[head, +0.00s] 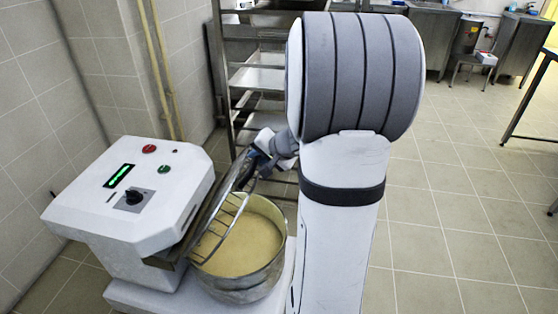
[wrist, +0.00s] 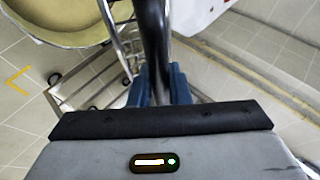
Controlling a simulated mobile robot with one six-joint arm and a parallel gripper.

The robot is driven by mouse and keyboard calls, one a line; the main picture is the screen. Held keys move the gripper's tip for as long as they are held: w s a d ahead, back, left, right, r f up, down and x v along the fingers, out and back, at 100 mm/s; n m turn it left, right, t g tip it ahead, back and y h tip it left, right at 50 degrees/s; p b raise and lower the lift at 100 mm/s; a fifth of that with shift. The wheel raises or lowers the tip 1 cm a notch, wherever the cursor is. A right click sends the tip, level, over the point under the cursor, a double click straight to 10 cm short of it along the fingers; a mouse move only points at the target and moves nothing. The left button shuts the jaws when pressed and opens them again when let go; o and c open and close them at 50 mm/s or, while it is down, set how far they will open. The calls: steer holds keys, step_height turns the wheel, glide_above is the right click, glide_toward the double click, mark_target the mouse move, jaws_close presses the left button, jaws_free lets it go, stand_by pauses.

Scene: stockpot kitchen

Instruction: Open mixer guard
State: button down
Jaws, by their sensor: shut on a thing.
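The mixer (head: 150,180) is a white housing at the lower left with a green display, a red and a green button, and a black knob. Its steel bowl (head: 247,284) holds a pale yellow mix. The wire guard (head: 222,222) stands tilted up on the bowl's left side, and much of the bowl's opening is uncovered. My gripper (head: 262,150) is at the guard's upper far end, partly hidden by my arm. In the wrist view, the blue fingers (wrist: 160,84) are shut on a dark bar of the guard (wrist: 152,30), with the bowl at the upper left.
A steel rack (head: 258,80) stands behind the mixer, close to my gripper. A tiled wall (head: 35,110) with yellow pipes is on the left. Tiled floor (head: 450,200) lies open on the right, with steel counters (head: 433,35) at the back.

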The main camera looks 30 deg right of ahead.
steer(key=w+a+r+g+p, duration=0.1)
steer(key=w+a+r+p, duration=0.2)
steer(key=w+a+p, duration=0.3)
steer(key=w+a+r+g+h+p, duration=0.1)
steer(key=w+a+r+p, duration=0.2)
steer(key=w+a+p, duration=0.4)
steer(key=shift+w+a+n+h, duration=0.3)
steer(key=shift+w+a, duration=0.35)
steer(key=shift+a, duration=0.35)
steer(key=c, duration=1.4)
jaws_free()
steer(key=shift+w+r, duration=0.1)
steer(key=shift+o, duration=0.2)
steer(key=shift+d, duration=0.1)
steer(key=shift+r, duration=0.1)
steer(key=p+v, duration=0.2)
steer(key=v, duration=0.5)
steer(key=shift+s+r, duration=0.25)
